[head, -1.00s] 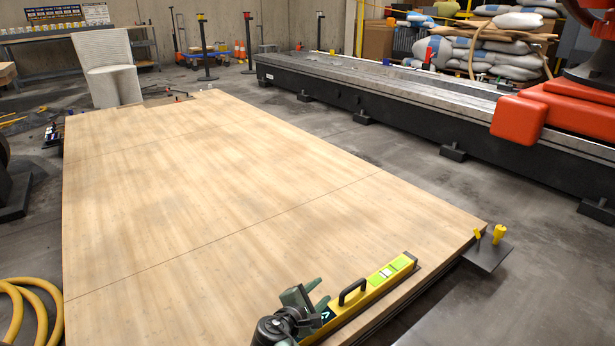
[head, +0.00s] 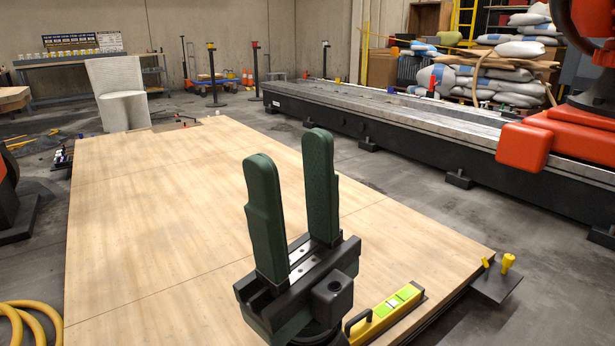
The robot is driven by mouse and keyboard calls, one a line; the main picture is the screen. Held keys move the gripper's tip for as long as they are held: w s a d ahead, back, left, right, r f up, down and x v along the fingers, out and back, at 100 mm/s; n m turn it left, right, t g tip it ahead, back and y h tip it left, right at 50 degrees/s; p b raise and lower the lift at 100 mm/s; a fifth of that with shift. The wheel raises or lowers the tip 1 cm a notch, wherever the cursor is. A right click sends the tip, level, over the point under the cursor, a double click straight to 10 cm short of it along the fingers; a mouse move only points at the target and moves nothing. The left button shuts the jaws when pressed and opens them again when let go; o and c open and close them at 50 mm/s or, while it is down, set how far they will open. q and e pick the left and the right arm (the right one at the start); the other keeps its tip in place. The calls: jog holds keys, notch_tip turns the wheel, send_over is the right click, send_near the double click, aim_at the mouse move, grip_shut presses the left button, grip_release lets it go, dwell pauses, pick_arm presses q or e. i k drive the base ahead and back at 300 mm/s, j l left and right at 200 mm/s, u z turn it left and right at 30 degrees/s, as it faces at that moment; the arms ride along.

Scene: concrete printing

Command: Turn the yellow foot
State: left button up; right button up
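The yellow foot (head: 508,263) stands upright on a dark plate (head: 494,283) at the right corner of the wooden table. My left gripper is not in view.
A yellow spirit level (head: 398,302) lies along the near right edge of the wooden table top (head: 160,220), partly hidden by my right gripper. A long metal track (head: 400,112) with an orange machine (head: 525,145) runs behind. Grey floor lies between table and track.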

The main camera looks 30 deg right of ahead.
aim_at(509, 259)
jog(key=l+z, duration=0.15)
jog(key=z, duration=0.25)
jog(key=l+z, duration=0.1)
jog(key=z, duration=1.7)
